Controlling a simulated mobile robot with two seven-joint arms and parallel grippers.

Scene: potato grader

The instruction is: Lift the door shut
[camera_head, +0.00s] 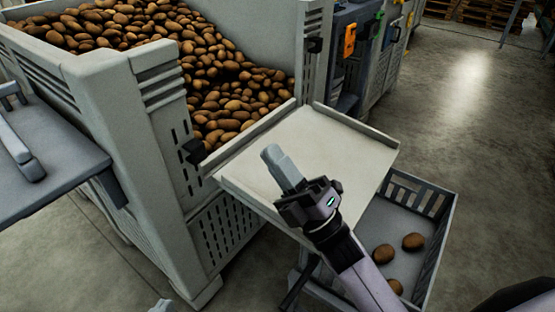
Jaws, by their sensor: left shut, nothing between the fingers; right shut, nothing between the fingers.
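The door (318,147) is a pale flat panel with raised side rims on the front of the big grey potato crate (120,110). It is lowered, sticking out from the crate opening and sloping slightly down. My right gripper (275,158) reaches in from the lower right. Its grey fingers are shut and empty, and they overlap the door's near part in the picture; I cannot tell if they touch it. The tip of my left gripper (162,306) just shows at the bottom edge, shut, away from the door, with most of it hidden.
Potatoes (225,90) fill the crate up to the opening. Dark latches (194,151) sit beside the opening. A grey bin (445,215) with a few potatoes stands below the door. A grey table (50,150) is at left. Open floor (470,130) lies to the right.

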